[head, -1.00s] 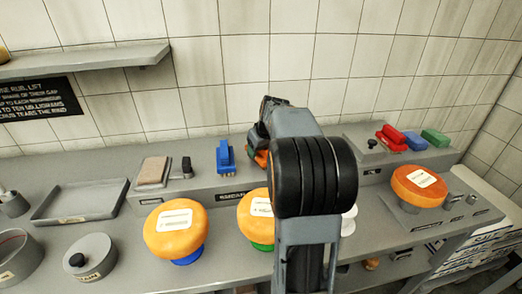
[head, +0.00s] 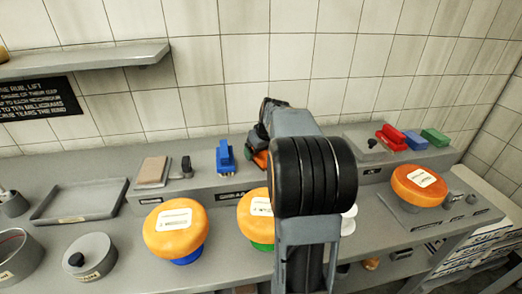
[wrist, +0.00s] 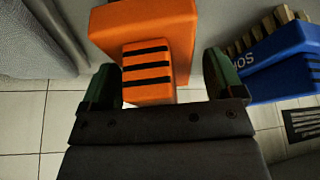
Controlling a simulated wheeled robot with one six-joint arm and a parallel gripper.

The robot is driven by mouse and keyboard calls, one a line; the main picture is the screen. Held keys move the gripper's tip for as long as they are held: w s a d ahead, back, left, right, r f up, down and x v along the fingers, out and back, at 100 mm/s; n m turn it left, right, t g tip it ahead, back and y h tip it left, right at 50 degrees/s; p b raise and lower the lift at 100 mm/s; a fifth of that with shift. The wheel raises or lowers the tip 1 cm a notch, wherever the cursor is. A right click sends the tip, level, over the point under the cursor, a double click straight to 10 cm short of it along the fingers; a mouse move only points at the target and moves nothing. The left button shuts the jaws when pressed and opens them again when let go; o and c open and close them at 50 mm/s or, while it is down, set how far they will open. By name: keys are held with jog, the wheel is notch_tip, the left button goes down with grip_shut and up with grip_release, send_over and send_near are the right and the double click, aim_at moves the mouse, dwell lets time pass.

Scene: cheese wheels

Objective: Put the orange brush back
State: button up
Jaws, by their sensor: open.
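The orange brush (wrist: 145,35) is large in the wrist view, with a smaller orange part marked by black stripes facing the camera. My gripper (wrist: 161,78) is open, with one dark green finger on each side of the striped part. In the head view the orange brush (head: 261,159) is mostly hidden behind my arm, on the raised back ledge. My gripper (head: 256,150) is at the brush there, partly hidden too.
A blue brush (head: 225,157) stands on the ledge to the left; it also shows in the wrist view (wrist: 275,60). Orange-topped cheese wheels (head: 175,228) (head: 420,185) stand in front and at right.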

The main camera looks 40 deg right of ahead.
jog(key=v, duration=1.2)
jog(key=shift+r, duration=0.15)
dwell(0.3)
